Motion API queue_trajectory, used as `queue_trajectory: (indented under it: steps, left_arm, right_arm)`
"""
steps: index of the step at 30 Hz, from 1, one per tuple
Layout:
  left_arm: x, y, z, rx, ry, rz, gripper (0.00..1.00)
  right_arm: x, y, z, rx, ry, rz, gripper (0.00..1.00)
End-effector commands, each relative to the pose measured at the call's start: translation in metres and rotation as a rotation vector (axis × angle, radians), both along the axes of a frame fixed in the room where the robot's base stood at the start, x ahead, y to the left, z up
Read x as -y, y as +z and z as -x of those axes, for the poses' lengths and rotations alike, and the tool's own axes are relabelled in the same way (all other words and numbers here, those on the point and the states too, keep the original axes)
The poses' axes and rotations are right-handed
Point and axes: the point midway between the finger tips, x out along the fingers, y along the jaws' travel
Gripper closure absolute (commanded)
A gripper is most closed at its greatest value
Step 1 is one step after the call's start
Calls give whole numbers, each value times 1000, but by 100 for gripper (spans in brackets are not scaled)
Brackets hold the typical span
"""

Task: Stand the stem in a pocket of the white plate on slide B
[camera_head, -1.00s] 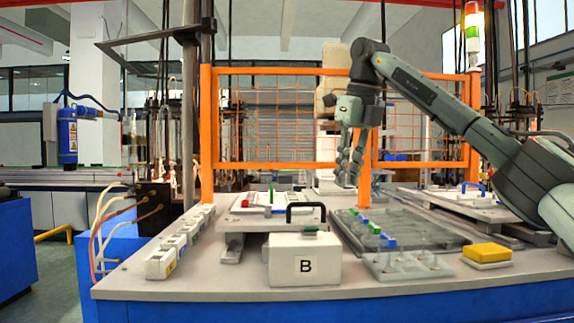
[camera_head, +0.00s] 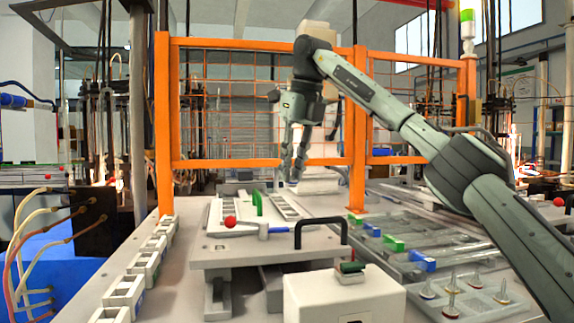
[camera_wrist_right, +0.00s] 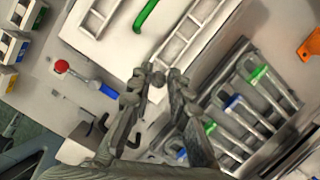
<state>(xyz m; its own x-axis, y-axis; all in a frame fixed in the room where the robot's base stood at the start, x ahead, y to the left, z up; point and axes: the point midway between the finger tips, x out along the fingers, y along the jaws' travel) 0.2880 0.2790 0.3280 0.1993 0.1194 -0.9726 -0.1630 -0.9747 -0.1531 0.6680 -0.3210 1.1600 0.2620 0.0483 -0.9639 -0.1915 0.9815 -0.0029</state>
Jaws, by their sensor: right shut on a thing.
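The white plate (camera_head: 236,210) lies on slide B's raised carriage, with rows of pockets and a green strip (camera_head: 257,204) between them. It also shows in the wrist view (camera_wrist_right: 128,48). My right gripper (camera_head: 292,174) points down above the plate's far right side, apart from it in the head view. In the wrist view its fingertips (camera_wrist_right: 158,77) are closed together near the plate's edge. They are shut on a small grey thing, taken as the stem, mostly hidden by the fingers. My left gripper is not in view.
A red-knobbed lever (camera_head: 230,222) and black handle (camera_head: 320,232) stand at the plate's front. A white box (camera_head: 345,298) is nearer. A rack of several pins (camera_head: 470,300) and a grey tray (camera_head: 440,238) are right. An orange fence (camera_head: 357,130) stands behind.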

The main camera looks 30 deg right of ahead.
Motion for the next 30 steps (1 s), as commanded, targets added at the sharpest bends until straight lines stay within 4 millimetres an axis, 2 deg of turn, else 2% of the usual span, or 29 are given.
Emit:
queue_trajectory:
  steps: [7,18,30]
  left_arm:
    - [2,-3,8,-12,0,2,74]
    - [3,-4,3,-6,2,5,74]
    - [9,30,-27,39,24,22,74]
  right_arm:
    - [1,-21,1,-3,0,1,96]
    - [0,-47,1,-1,-1,-1,96]
    - [0,-61,0,-1,0,-1,96]
